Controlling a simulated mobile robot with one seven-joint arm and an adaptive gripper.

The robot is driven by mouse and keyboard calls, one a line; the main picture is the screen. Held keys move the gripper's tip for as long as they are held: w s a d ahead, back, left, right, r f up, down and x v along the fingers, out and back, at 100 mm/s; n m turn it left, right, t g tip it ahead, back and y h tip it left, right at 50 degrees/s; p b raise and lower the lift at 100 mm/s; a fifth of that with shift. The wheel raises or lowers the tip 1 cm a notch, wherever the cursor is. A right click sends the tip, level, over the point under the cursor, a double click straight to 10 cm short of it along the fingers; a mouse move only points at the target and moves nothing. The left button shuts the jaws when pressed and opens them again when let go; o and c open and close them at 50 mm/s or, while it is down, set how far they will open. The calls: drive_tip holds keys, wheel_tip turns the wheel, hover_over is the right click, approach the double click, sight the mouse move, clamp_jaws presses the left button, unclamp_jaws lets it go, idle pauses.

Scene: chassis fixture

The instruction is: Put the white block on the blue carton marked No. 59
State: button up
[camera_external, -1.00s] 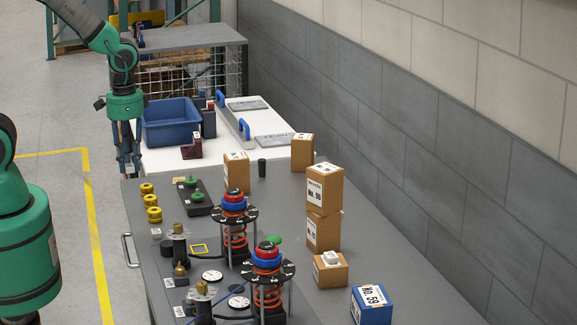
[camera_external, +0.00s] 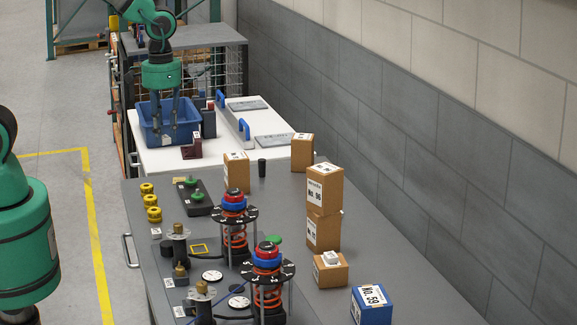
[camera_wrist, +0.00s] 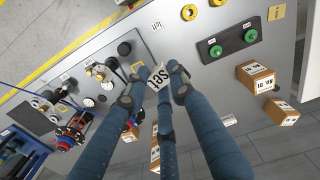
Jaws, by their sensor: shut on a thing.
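My gripper (camera_external: 166,133) hangs in front of the blue bin in the external view. Its fingers are shut on a small white block (camera_wrist: 157,82) marked "Set" in the wrist view; the block also shows as a pale patch below the fingers in the external view (camera_external: 166,141). The fingers partly hide it. The blue carton marked No. 59 (camera_external: 372,306) stands at the near right of the grey bench, far from my gripper, with a white label over its top. Another small white block (camera_external: 331,258) lies on a low brown carton (camera_external: 331,275) behind it.
Two stacked brown cartons (camera_external: 324,190) stand on the bench's right side. Two red spring fixtures (camera_external: 234,215) (camera_external: 268,270) rise from its middle. The blue bin (camera_external: 152,128) and a dark red block (camera_external: 191,149) are on the white table. A grey wall bounds the right.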

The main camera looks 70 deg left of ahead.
drive_tip(key=w+d+r+n+p, duration=0.4)
drive_tip(key=w+d, duration=0.6)
drive_tip(key=w, duration=0.4)
drive_tip(key=n+p, duration=0.9)
drive_tip(key=n, duration=0.2)
hover_over(354, 291)
wheel_tip(354, 291, down, 12)
drive_tip(key=shift+f, duration=0.6)
drive_tip(key=shift+f, duration=0.15)
drive_tip(key=shift+f+p, duration=0.4)
drive_tip(key=shift+f, duration=2.35)
drive_tip(key=shift+f, duration=0.1)
